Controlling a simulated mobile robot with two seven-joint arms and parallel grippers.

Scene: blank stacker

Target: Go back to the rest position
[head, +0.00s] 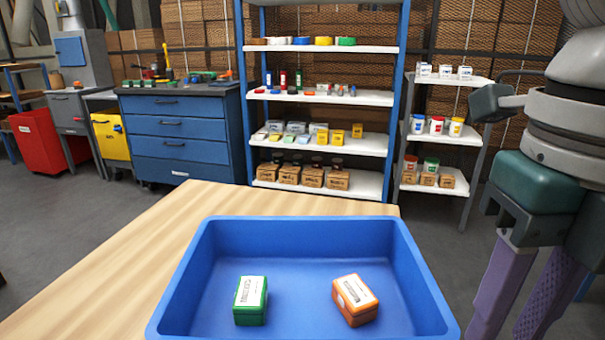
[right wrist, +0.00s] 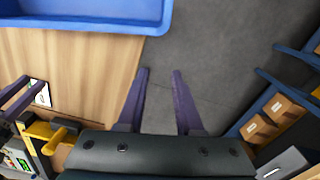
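My right gripper (right wrist: 160,85) shows in the right wrist view with its two purple fingers apart and nothing between them. It hangs over the grey floor beside the table edge. In the head view my right gripper (head: 505,310) is at the right, to the right of the blue tray, partly cut off by the frame. The blue tray (head: 300,228) stands on the wooden table and holds a green box (head: 250,300) at the left and an orange box (head: 355,300) at the right, apart from each other.
The wooden table (head: 120,260) has clear room left of the tray. Behind it stand a blue-framed shelf (head: 376,145) with small goods, a smaller shelf (head: 455,140) at the right, a blue drawer cabinet (head: 180,130), a yellow bin (head: 112,140) and a red bin (head: 40,140). Grey floor lies between.

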